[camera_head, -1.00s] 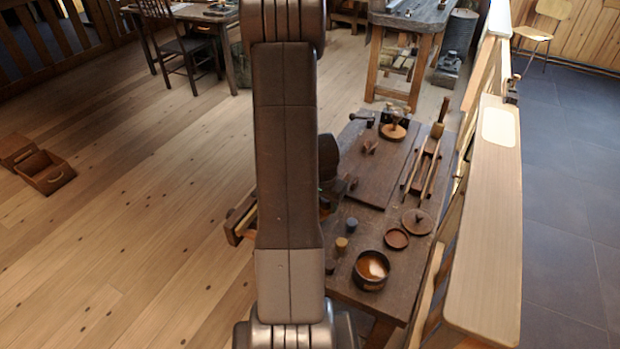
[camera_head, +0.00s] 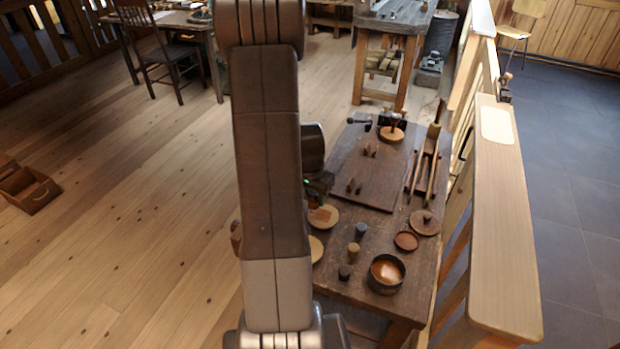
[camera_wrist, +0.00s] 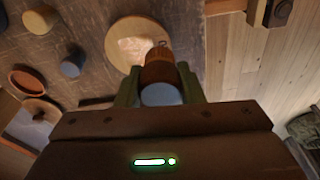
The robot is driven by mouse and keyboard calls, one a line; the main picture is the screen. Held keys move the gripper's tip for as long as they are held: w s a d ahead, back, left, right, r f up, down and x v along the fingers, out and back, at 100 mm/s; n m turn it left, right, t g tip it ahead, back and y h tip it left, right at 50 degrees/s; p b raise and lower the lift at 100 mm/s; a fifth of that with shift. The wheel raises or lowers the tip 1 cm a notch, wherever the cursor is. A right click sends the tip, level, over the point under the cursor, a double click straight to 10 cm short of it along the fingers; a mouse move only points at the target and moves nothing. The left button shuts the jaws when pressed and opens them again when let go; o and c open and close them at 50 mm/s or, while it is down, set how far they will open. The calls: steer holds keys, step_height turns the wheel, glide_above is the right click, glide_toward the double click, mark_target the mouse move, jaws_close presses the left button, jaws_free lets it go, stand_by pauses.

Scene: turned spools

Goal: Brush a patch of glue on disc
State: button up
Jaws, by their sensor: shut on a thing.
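A pale round disc (camera_head: 330,221) lies at the left side of the bench, with a brownish patch on it. The same disc (camera_wrist: 118,28) shows at the top of the wrist view, with a lighter, shiny patch on its face. My gripper (camera_wrist: 160,88) is shut on a brown, round-bodied tool with a blue-grey end, likely the brush (camera_wrist: 158,70). The tool overlaps the disc's edge in the wrist view; I cannot tell whether it touches. My arm hides most of the gripper in the head view. A dark pot (camera_head: 386,273) with orange-brown contents stands near the front.
A second pale disc (camera_head: 316,249) lies partly behind my arm. Small blue (camera_head: 361,231), tan and dark pegs stand beside the pot. A reddish dish (camera_head: 406,240) and a knobbed lid (camera_head: 425,222) lie to the right. A railing (camera_head: 505,220) runs along the bench's right side.

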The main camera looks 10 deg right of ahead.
steer(key=shift+w+a+r+p, duration=0.1)
steer(key=shift+r+p, duration=1.4)
steer(key=shift+r, duration=1.15)
